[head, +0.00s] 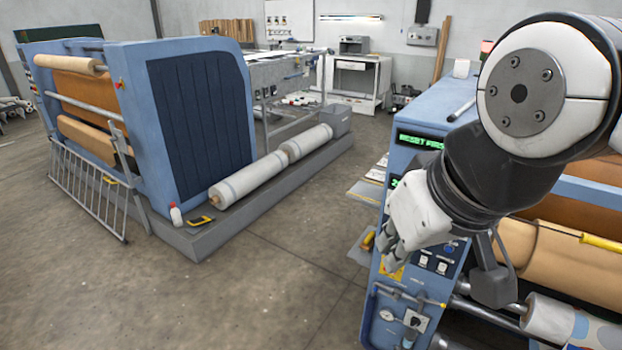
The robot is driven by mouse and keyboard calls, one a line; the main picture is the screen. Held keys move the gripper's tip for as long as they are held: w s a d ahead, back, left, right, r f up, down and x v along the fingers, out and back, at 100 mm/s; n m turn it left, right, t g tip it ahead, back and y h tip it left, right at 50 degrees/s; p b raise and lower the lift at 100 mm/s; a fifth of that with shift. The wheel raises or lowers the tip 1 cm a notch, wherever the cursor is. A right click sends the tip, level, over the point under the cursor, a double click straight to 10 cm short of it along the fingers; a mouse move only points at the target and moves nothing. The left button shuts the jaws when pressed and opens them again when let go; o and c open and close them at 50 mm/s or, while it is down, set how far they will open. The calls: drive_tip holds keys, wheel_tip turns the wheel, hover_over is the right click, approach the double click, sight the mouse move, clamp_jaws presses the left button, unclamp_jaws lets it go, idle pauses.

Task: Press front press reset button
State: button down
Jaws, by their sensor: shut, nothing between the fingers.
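The blue press (377,318) stands at the right, with a control panel on its near end. A green-lit display (418,141) on it shows text starting with "RESET"; my arm covers the rest. I cannot tell which is the reset button, and my arm hides much of the panel. My gripper (388,250) is shut and empty in front of the panel, left of these buttons. I cannot tell whether it touches the panel.
A gauge and pipes (387,315) sit below the panel. Large tan rolls (560,255) lie behind my arm at right. Another blue machine (130,110) with a metal gate (85,190) stands at left. The concrete floor (275,290) between the machines is clear.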

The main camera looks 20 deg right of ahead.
sight(449, 249)
drive_tip(key=w+d+f+m+g+y+b, duration=0.1)
drive_tip(key=w+f+m+g+y+b, duration=0.15)
drive_tip(key=w+f+b, duration=0.5)
drive_tip(key=w+f+m+g+y+b, duration=0.15)
drive_tip(key=w+f+m+b, duration=0.3)
drive_tip(key=f, duration=0.55)
drive_tip(key=w+d+f+m+t+y+b, duration=0.5)
drive_tip(key=w+d+f+b, duration=0.3)
drive_tip(key=w+f, duration=0.3)
drive_tip(key=w+d+f+m+t+h+b, duration=0.1)
drive_tip(key=w+d+f+m+t+b, duration=0.1)
drive_tip(key=d+f+m+t+b, duration=0.3)
drive_tip(key=w+d+f+m+t+h+b, duration=0.1)
drive_tip(key=w+d+f+m, duration=0.15)
drive_tip(key=d, duration=0.45)
drive_tip(key=s+d+f+m+t+h+b, duration=0.2)
drive_tip(key=d+f+m+h, duration=0.1)
drive_tip(key=d, duration=0.5)
drive_tip(key=s+d+f+m+t+h+b, duration=0.2)
drive_tip(key=d+f+m+h+b, duration=0.1)
drive_tip(key=d, duration=0.5)
drive_tip(key=shift+s+f+m+t+h, duration=0.25)
drive_tip(key=shift+f+m+h, duration=0.45)
drive_tip(key=shift+h, duration=0.4)
drive_tip(key=shift+w, duration=0.1)
drive_tip(key=shift+w+d, duration=1.45)
drive_tip(key=shift+d, duration=0.25)
drive_tip(key=shift+w+d, duration=1.4)
drive_tip(key=shift+d, duration=0.25)
